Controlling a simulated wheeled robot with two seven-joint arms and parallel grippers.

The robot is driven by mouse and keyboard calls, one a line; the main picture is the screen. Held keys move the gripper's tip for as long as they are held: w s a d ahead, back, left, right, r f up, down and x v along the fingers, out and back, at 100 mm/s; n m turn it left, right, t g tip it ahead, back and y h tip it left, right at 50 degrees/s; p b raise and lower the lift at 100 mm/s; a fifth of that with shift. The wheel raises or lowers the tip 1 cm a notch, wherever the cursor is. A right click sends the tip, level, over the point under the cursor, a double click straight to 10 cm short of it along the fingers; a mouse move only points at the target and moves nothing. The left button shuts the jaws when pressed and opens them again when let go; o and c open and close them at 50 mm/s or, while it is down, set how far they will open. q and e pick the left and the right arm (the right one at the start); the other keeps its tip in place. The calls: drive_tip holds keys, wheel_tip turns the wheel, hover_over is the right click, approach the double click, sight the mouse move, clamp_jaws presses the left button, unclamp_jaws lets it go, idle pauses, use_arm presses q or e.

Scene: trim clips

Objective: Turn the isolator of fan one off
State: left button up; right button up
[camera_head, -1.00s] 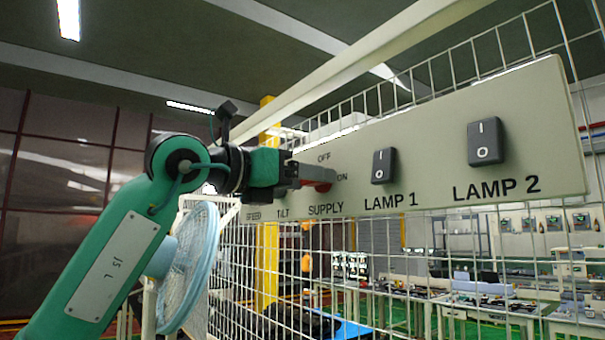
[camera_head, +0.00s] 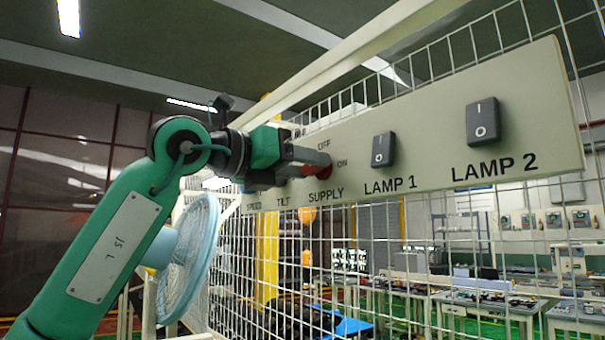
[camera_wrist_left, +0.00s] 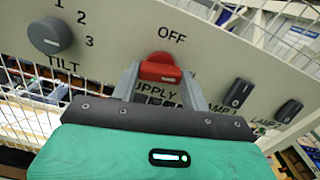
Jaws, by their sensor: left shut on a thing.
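The red isolator handle (camera_head: 317,166) is on the long pale panel, above the word SUPPLY, with OFF above it and ON to its right. My left gripper (camera_head: 307,163) is at the handle, its two grey fingers shut on it. In the left wrist view the red handle (camera_wrist_left: 160,68) sits between the fingertips of my left gripper (camera_wrist_left: 162,82), one on each side. The gripper partly covers the word SUPPLY there. My right gripper is not in view.
To the right on the panel (camera_head: 400,165) are the LAMP 1 switch (camera_head: 383,149) and the LAMP 2 switch (camera_head: 483,122). The grey TILT knob (camera_wrist_left: 50,37) is left of the handle. A blue fan (camera_head: 188,258) stands below my left arm, beside white wire mesh.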

use_arm(q)
drive_tip(key=n+b, duration=0.4)
drive_tip(key=n, duration=0.1)
drive_tip(key=shift+f+n, duration=0.15)
drive_tip(key=shift+n, duration=0.15)
drive_tip(key=shift+n+b, duration=0.4)
drive_tip(key=shift+b, duration=0.15)
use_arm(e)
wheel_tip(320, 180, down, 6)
use_arm(q)
drive_tip(key=n+b, duration=0.4)
drive_tip(key=n, duration=0.1)
drive_tip(key=n+b, duration=0.2)
drive_tip(key=n, duration=0.1)
drive_tip(key=shift+n, duration=0.7)
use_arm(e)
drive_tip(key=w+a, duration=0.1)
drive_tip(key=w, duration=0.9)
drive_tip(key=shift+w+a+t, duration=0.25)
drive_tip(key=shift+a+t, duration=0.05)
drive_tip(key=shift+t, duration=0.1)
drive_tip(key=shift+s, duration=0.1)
use_arm(q)
drive_tip(key=o, duration=1)
